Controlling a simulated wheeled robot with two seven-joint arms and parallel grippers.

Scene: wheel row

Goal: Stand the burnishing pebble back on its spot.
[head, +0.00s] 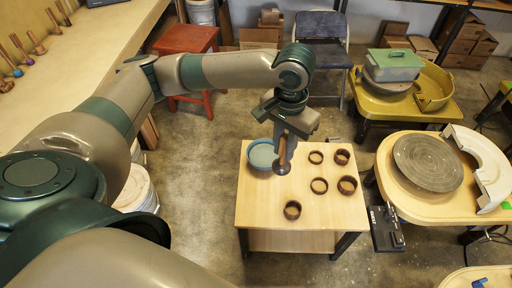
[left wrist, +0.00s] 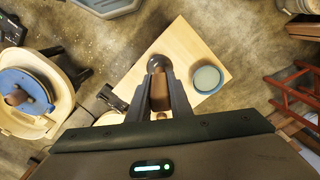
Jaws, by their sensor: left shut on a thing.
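My left gripper (head: 284,158) is over the small wooden table (head: 255,212), shut on the brown handle of the burnishing pebble. The pebble (head: 281,167) is a dark grey rounded head below the fingers, pointing down. In the left wrist view the fingers (left wrist: 159,92) close on the brown handle, with the grey head (left wrist: 157,63) beyond their tips. It looks held above the tabletop; the exact gap is unclear. Several dark brown rings stand on the table, among them a front ring (head: 292,210) and a right ring (head: 347,185). My right gripper is out of view.
A blue bowl (head: 262,155) sits at the table's back left, close to the gripper; it also shows in the wrist view (left wrist: 207,79). A round table with a grey wheel head (head: 428,162) stands to the right. A red stool (head: 186,40) is behind. The table's front left is bare.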

